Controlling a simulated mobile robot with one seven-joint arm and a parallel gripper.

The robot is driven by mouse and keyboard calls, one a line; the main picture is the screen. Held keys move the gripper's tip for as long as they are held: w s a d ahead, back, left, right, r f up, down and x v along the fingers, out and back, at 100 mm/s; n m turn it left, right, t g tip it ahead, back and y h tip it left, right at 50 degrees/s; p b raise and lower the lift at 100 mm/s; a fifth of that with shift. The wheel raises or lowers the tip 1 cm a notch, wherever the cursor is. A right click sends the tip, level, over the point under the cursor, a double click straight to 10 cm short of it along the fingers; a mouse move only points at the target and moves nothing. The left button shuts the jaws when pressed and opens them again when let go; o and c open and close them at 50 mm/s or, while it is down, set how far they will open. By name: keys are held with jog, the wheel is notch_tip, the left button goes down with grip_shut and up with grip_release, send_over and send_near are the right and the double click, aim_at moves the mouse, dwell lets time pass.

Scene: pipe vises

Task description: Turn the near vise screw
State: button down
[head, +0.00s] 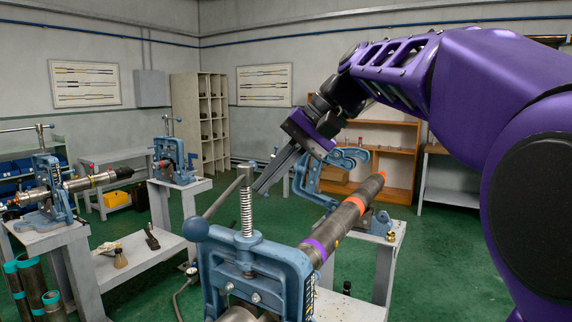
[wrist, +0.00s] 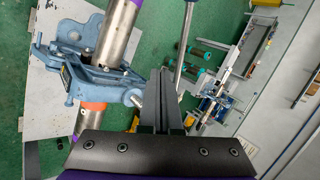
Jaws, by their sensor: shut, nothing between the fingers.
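The near vise (head: 258,267) is blue and stands at the bottom middle of the head view, clamped around a pipe. Its threaded screw (head: 247,208) rises upright from the top. A grey handle bar (head: 222,195) slants through the screw head, with a blue ball (head: 195,229) at its lower left end. My gripper (head: 259,190) reaches down from the upper right, its fingertips just right of the screw; the gap in depth is unclear. In the wrist view my gripper (wrist: 162,75) is shut and empty. A metal rod (wrist: 188,42) passes close to the right of the fingers.
The pipe (head: 345,222) runs back right to another blue vise (head: 312,180), whose yoke is tilted. A blue vise also shows in the wrist view (wrist: 75,65). Two more vises stand on stands at left (head: 45,190) (head: 175,165). Green floor is open between the stands.

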aim_at(223, 200)
jog(key=a, duration=0.1)
jog(key=a+f, duration=0.1)
jog(key=a, duration=0.1)
jog(key=a+f, duration=0.1)
jog(key=shift+w+a, duration=0.25)
jog(key=shift+a, duration=0.15)
jog(key=shift+a, duration=0.1)
jog(key=shift+a+r, duration=0.1)
jog(key=shift+a, duration=0.25)
jog(key=a+m+t+p, duration=0.2)
jog(key=a+m, duration=0.1)
jog(key=a, duration=0.3)
jog(key=shift+w+a+m+t+h+p, duration=0.3)
jog(key=shift+w+a+m+h+p, duration=0.05)
jog(key=shift+w+m+h+p, duration=0.1)
